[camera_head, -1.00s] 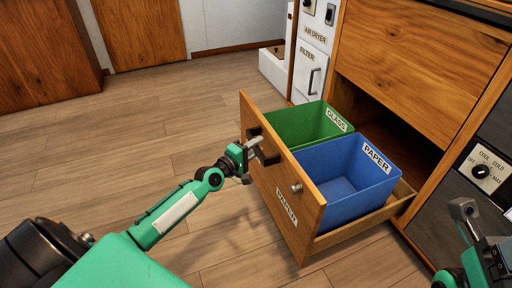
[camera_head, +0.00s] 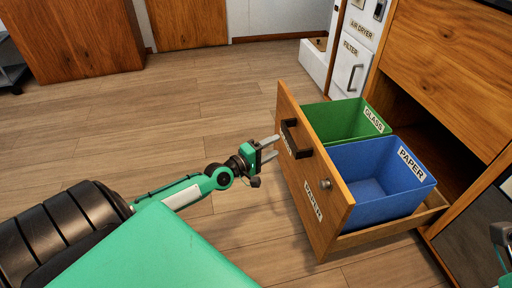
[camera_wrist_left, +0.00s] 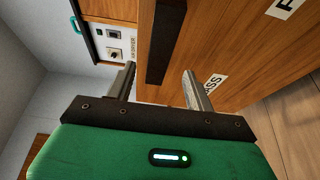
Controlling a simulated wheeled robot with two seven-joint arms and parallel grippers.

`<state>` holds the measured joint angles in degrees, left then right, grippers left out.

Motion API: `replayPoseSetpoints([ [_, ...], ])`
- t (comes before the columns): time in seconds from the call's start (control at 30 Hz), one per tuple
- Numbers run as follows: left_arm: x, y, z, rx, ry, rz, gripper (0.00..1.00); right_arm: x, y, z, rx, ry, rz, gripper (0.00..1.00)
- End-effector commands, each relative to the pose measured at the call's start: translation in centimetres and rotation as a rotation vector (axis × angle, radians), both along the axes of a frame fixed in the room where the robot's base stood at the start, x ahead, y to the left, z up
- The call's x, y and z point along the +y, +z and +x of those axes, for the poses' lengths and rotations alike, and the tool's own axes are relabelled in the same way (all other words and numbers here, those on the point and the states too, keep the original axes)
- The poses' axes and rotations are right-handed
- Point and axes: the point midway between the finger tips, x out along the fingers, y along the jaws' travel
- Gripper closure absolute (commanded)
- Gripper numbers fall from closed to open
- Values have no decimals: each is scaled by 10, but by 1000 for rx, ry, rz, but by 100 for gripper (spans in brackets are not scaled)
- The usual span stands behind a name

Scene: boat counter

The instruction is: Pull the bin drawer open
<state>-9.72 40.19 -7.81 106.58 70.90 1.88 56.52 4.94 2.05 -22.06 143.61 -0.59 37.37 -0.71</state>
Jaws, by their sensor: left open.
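The wooden bin drawer (camera_head: 314,207) stands pulled out from the cabinet. A green GLASS bin (camera_head: 330,122) and a blue PAPER bin (camera_head: 374,180) sit inside it. Its dark handle (camera_head: 296,138) is on the outer face, and a round metal knob (camera_head: 326,184) is nearer me. My left gripper (camera_head: 273,148) is open and empty, just left of the handle and apart from it. In the left wrist view the two fingers (camera_wrist_left: 158,86) are spread, with the dark handle (camera_wrist_left: 161,40) ahead of them. Only a sliver of my right arm shows at the right edge; its gripper is not visible.
The wooden cabinet (camera_head: 440,62) rises behind the drawer. A white panel labelled AIR DRYER and FILTER (camera_head: 352,50) stands beyond it. Wooden floor (camera_head: 150,120) is open to the left of the drawer. Another wooden cabinet (camera_head: 70,40) stands at the back left.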

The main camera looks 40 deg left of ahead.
Motion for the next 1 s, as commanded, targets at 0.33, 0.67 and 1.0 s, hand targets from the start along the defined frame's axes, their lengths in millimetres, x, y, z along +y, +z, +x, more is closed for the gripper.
replayPoseSetpoints([
  [0.33,13,0,-47,3,-1,2,46,-2,0,-1,1,-5,2,25],
  [0.67,17,0,-61,-1,-1,-1,46,-3,-3,0,12,-7,0,25],
  [1.0,16,0,-61,-1,-1,-1,46,-2,-4,1,17,-8,-1,25],
])
